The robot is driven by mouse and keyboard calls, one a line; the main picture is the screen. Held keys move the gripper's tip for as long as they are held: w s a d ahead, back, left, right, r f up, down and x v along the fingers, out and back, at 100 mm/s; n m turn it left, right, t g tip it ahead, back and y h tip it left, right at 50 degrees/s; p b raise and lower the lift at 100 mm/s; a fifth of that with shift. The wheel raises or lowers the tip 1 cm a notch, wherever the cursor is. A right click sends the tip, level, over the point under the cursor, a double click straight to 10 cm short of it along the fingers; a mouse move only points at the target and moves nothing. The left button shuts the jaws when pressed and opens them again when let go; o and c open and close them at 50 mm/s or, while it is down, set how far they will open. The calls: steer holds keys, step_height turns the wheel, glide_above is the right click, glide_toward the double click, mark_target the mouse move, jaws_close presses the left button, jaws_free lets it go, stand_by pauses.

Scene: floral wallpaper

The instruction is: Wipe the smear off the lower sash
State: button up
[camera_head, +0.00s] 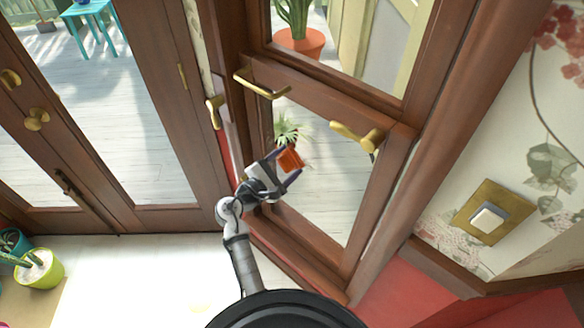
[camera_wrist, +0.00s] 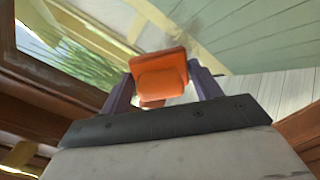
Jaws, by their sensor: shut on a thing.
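The lower sash (camera_head: 375,205) is a brown wooden frame around a clear pane, right of centre in the head view. Brass fittings sit on its upper rail. My gripper (camera_head: 286,163) is in front of the pane, shut on a small orange block (camera_head: 291,159). The wrist view shows the orange block (camera_wrist: 158,77) between the two purple-grey fingers, with a rounded lower part toward the palm. I cannot make out a smear on the glass; my arm and gripper cover part of the pane. I cannot tell whether the block touches the glass.
A brass handle (camera_head: 262,86) and a brass latch (camera_head: 358,136) stick out near my gripper. A brass light switch (camera_head: 488,217) is on the floral wall at right. A glazed door (camera_head: 160,110) stands at left. Potted plants (camera_head: 40,268) sit at lower left. The pale floor by the door is clear.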

mark_target(323, 175)
steer(key=shift+w, duration=0.1)
steer(key=shift+s+d+p, duration=0.4)
steer(key=shift+s+d, duration=0.1)
steer(key=shift+d, duration=0.1)
steer(key=shift+s+d, duration=1.85)
steer(key=shift+s, duration=0.25)
steer(key=shift+s+d, duration=2.3)
steer(key=shift+d, duration=0.15)
steer(key=shift+w+a, duration=1.25)
steer(key=shift+a, duration=0.2)
steer(key=shift+w+a+r+b, duration=0.1)
steer(key=shift+w+a+b, duration=0.1)
steer(key=shift+w+a, duration=1.6)
steer(key=shift+w+a+b, duration=0.15)
steer(key=shift+w+a, duration=1.45)
steer(key=shift+w, duration=0.3)
steer(key=shift+p+v, duration=0.3)
steer(key=shift+v, duration=2.7)
steer(key=shift+s, duration=0.1)
